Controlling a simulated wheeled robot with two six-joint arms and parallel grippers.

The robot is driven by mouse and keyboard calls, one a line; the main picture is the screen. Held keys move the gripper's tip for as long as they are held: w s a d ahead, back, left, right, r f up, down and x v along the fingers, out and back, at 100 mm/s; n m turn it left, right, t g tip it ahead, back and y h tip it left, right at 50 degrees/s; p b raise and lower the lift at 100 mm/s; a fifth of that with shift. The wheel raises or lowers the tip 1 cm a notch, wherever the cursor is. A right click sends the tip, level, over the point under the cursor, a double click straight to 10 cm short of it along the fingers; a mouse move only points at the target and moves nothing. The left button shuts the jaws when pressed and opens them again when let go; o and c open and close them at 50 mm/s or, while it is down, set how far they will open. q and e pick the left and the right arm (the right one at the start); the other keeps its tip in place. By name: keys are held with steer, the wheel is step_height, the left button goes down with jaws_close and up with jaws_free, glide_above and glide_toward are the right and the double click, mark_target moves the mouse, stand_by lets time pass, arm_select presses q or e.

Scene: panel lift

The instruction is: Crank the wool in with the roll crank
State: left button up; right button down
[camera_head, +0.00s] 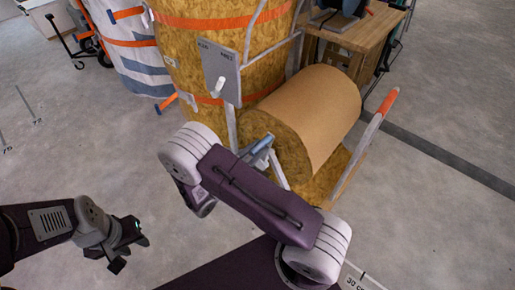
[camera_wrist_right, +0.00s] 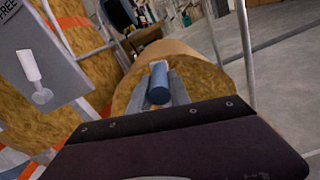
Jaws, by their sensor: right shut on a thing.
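The wool roll (camera_head: 325,110) lies in the frame with a brown outer face, and its fibrous end shows in the wrist view (camera_wrist_right: 205,75). The roll crank's blue handle (camera_head: 259,149) stands out in front of the roll end. In the right wrist view the blue handle (camera_wrist_right: 159,88) sits between the grey fingers of my right gripper (camera_wrist_right: 165,93), which is shut on it. My right forearm hides most of that gripper in the head view. My left gripper (camera_head: 131,254) is open and empty over the floor at lower left.
A grey plate (camera_head: 222,70) with a white lever and partly readable lettering, including "FREE", stands left of the roll; it also shows in the wrist view (camera_wrist_right: 35,55). Large strapped wool bales (camera_head: 205,45) stand behind. An orange-tipped bar (camera_head: 384,103) runs along the right.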

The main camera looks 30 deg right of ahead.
stand_by(0.8)
